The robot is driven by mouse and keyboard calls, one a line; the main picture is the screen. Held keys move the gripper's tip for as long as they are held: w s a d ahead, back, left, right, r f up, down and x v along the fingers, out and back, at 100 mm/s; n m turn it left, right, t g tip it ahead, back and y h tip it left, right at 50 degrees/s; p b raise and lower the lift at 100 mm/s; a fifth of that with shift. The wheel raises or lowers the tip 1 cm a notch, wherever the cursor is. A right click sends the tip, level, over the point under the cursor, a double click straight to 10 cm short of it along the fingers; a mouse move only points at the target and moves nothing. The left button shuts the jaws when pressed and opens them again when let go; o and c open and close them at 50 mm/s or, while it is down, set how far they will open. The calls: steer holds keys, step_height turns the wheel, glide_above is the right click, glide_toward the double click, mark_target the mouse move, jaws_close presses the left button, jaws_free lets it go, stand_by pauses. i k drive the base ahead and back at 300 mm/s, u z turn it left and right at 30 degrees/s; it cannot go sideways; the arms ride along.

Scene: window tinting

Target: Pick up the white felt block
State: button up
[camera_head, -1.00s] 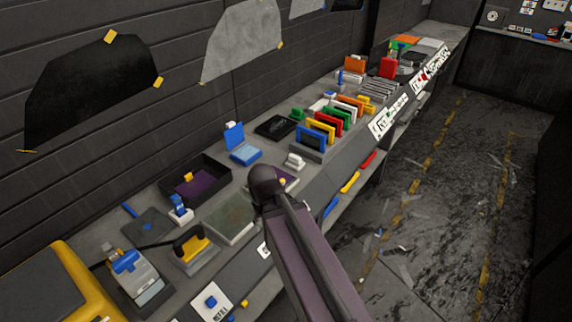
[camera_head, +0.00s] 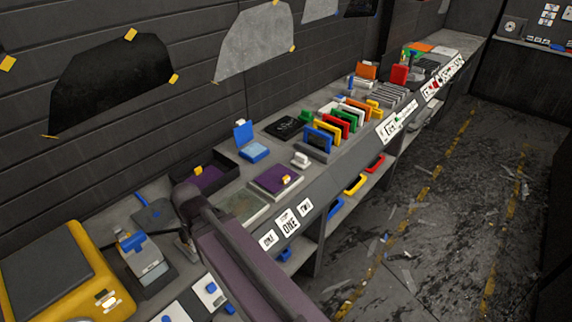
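A small white block (camera_head: 300,160) sits on the long grey bench, between the purple pad and the rack of coloured cards. It looks like the white felt block, but it is too small to tell its material. My arm reaches up from the bottom of the view, and its dark joint is over the near part of the bench, left of and nearer than the white block. My gripper does not show, so its opening and anything in it cannot be seen.
A dark tray (camera_head: 210,180) and yellow machine (camera_head: 62,275) are nearer. The floor aisle is open.

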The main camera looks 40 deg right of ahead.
mark_target(300, 161)
steer(key=u, duration=0.45)
steer(key=k, duration=0.95)
steer(key=z, duration=1.25)
steer(key=i, duration=1)
steer(key=z, duration=0.05)
